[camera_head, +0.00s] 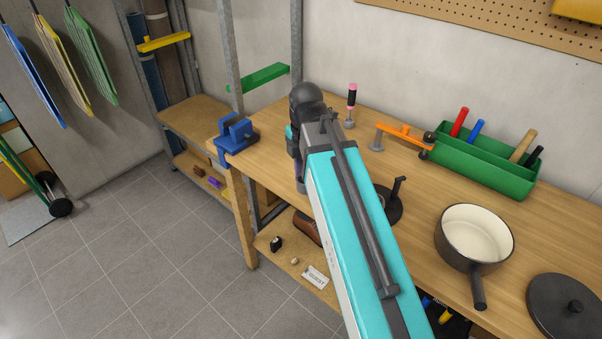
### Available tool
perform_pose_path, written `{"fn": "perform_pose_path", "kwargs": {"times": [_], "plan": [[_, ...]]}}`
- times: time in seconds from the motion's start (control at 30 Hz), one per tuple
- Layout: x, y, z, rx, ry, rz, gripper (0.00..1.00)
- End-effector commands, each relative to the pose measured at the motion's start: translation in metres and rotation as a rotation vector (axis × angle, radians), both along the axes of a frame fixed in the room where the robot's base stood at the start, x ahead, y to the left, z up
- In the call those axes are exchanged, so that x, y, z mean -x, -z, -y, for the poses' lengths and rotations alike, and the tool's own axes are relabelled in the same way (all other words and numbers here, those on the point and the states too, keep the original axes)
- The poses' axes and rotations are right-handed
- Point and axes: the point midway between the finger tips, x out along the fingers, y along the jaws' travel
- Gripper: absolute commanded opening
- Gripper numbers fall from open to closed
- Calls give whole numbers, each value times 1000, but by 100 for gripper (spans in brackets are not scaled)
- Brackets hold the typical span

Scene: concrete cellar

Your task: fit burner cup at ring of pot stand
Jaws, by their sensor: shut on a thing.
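A dark round piece with a short upright post (398,188) stands on the bench just right of the arm. It may be the pot stand, but the arm covers its left part and I cannot make out a ring. I cannot pick out the burner cup.
Bare wood shows between the pan and tray.

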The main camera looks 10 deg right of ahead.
Motion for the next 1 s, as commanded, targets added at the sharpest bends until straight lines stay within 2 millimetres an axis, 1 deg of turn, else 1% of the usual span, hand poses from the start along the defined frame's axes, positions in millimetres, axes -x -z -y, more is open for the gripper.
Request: {"fn": "perform_pose_path", "kwargs": {"times": [0.03, 0.1, 0.23, 0.4, 1.0], "plan": [[10, 1, 0, 0, 0, 1, 12], [17, 0, -1, 0, 0, 0, 12], [29, -1, -1, 0, 0, 1, 12], [37, -3, -1, 0, 0, 0, 12], [39, -4, -1, 0, 1, 0, 12]]}}
